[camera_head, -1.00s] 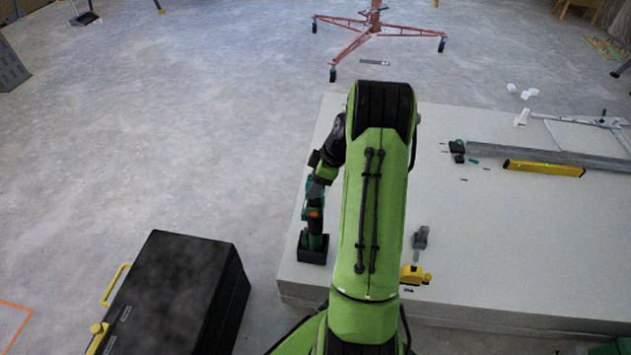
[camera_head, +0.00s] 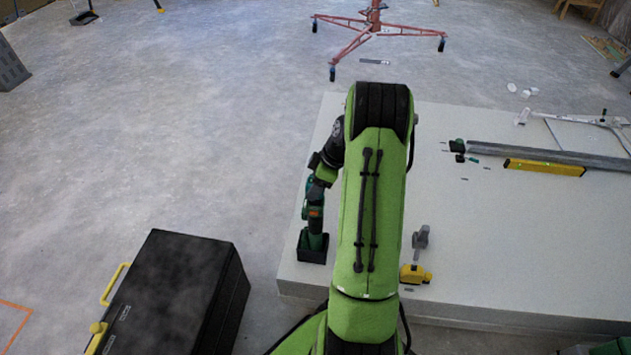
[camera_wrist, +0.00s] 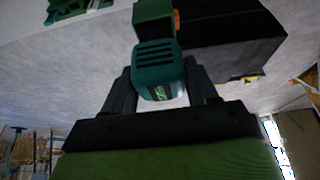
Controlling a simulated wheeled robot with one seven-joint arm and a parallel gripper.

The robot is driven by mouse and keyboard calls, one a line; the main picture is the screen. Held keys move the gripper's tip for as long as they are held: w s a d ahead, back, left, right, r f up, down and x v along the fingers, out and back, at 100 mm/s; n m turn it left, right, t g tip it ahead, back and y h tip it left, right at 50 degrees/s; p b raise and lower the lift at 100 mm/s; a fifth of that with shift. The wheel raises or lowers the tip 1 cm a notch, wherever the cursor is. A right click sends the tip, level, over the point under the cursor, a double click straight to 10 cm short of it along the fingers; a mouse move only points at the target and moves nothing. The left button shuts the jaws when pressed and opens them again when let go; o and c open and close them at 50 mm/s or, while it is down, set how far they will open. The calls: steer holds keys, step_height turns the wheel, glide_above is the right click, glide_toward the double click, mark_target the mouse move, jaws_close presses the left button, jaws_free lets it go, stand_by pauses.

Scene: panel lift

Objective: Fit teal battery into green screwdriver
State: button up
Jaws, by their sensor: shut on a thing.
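The green screwdriver (camera_head: 315,222) stands upright in a black holder (camera_head: 312,253) at the slab's left front corner. An orange patch shows near its upper end. My gripper (camera_head: 318,180) is at that upper end, partly hidden by my arm. In the wrist view my gripper (camera_wrist: 162,92) is shut on the teal battery (camera_wrist: 158,72), a vented block with a small label. The screwdriver's green end (camera_wrist: 153,22) with its orange patch lies right against the battery's far side. I cannot tell how deep the battery sits in it.
A black toolbox (camera_head: 180,290) with yellow handles stands on the floor at left. A yellow tool (camera_head: 414,275) and a grey tool (camera_head: 420,238) lie right of my arm. A yellow level (camera_head: 543,168) and a grey beam (camera_head: 540,153) lie farther right. The slab's middle is clear.

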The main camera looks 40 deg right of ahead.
steer(key=shift+f, duration=0.35)
steer(key=shift+f, duration=0.1)
steer(key=shift+f, duration=0.75)
stand_by(0.3)
steer(key=o, duration=1.2)
steer(key=shift+o, duration=0.2)
steer(key=p+v, duration=0.5)
steer(key=v, duration=1)
steer(key=shift+s+r, duration=0.25)
steer(key=shift+r, duration=0.05)
